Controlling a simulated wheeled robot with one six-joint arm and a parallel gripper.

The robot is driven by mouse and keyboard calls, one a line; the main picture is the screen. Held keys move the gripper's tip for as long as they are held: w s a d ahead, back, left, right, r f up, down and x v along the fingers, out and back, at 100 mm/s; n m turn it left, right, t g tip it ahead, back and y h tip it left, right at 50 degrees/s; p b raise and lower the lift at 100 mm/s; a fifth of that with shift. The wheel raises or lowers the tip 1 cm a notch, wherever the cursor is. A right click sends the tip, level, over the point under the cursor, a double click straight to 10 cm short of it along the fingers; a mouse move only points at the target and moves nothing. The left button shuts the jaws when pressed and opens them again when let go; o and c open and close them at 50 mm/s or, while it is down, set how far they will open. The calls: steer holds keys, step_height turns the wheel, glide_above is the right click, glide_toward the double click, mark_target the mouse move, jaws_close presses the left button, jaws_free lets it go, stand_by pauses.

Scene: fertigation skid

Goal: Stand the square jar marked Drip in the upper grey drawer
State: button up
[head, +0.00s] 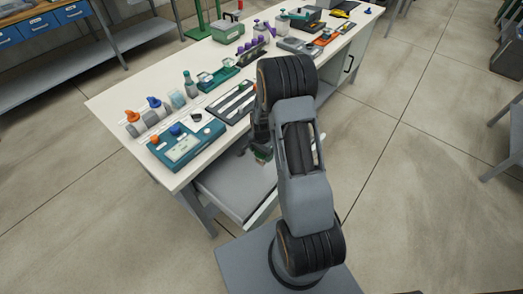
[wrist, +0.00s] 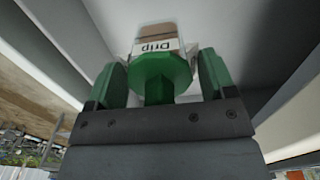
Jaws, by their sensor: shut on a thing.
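The square jar marked Drip (wrist: 160,46) shows in the wrist view, with a white label, a brownish body and a green round cap (wrist: 160,72). My gripper (wrist: 163,75) is shut on it, with one green finger on each side of the cap. In the head view my gripper (head: 262,150) is over the open grey drawer (head: 225,187), close to its back, partly hidden by my arm. The wrist view shows pale drawer walls (wrist: 70,35) around the jar. Whether the jar's base touches the drawer floor I cannot tell.
The workbench top (head: 125,95) above the drawer carries a teal instrument box (head: 187,144), several bottles and trays. The visible drawer floor is bare at the left and front. Concrete floor lies clear to the right of the bench.

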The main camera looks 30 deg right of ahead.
steer(key=shift+f+b, duration=2.1)
steer(key=shift+f, duration=1.1)
steer(key=o, duration=0.9)
steer(key=shift+r, duration=0.15)
steer(key=shift+r+p, duration=3.15)
steer(key=shift+r, duration=1.25)
